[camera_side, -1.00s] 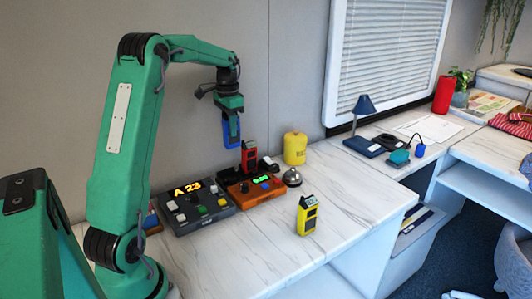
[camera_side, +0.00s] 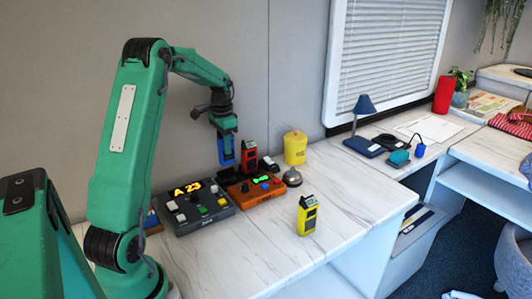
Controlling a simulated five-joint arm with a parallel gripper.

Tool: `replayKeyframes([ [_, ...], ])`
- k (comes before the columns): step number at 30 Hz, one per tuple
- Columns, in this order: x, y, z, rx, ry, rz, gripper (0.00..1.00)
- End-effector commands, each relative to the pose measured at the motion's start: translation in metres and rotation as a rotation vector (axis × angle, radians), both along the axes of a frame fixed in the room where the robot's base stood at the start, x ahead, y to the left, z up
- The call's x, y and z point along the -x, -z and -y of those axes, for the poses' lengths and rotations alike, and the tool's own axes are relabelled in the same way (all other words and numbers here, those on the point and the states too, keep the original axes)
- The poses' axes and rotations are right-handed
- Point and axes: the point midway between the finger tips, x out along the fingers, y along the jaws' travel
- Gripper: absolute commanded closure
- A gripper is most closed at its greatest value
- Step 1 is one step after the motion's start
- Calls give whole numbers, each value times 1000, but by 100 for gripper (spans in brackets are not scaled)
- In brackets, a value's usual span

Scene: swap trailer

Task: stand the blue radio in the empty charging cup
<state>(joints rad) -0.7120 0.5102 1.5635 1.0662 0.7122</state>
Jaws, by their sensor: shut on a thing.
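My gripper (camera_side: 223,130) is shut on the blue radio (camera_side: 227,153) and holds it roughly upright. The radio's lower end is just above, or at, a black charging cup (camera_side: 230,178) left of the red radio; I cannot tell if they touch. The red radio (camera_side: 249,158) stands upright in the row of cups, behind the orange box. Another black cup (camera_side: 268,164) shows to its right. A yellow radio (camera_side: 307,214) stands apart on the white marble-look worktop.
An orange box (camera_side: 257,190) with green digits sits in front of the cups. A grey control panel (camera_side: 195,207) is at left. A bell (camera_side: 292,177) and a yellow canister (camera_side: 295,148) stand at right. The worktop front is mostly clear.

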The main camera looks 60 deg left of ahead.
Motion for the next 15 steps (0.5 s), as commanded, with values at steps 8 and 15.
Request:
replayKeyframes([
  [8,0,16,0,1,0,-1,100],
  [15,0,35,0,1,0,-1,100],
])
